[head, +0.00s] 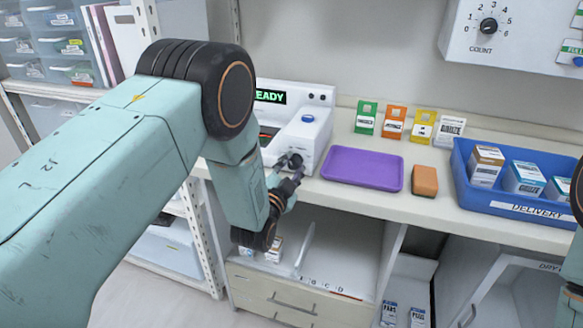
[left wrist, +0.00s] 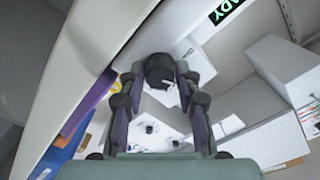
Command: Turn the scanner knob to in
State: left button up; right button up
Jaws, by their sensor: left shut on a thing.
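The scanner (head: 312,128) is a white machine on the counter, with a green lit display reading "EADY" in the head view; my arm hides the rest. A blue button (head: 308,118) is on its top. The dark scanner knob (head: 295,159) is on its front, partly hidden by my gripper. In the left wrist view the round black knob (left wrist: 160,66) lies between the fingertips. My left gripper (head: 289,176) is shut on the knob; its two fingers also show in the left wrist view (left wrist: 158,80). The knob's markings are too small to read. My right gripper is not in view.
A purple tray (head: 362,150) and an orange block (head: 424,181) lie right of the scanner. A blue delivery bin (head: 470,182) with boxes stands further right. Small coloured cartons (head: 394,122) line the back. A COUNT dial (head: 488,27) is on the wall panel.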

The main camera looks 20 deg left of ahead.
pick_arm(q)
jog(key=shift+r, duration=0.15)
jog(key=o, duration=1.2)
jog(key=shift+c, duration=0.2)
jog(key=s, duration=1.2)
jog(key=shift+a, duration=0.2)
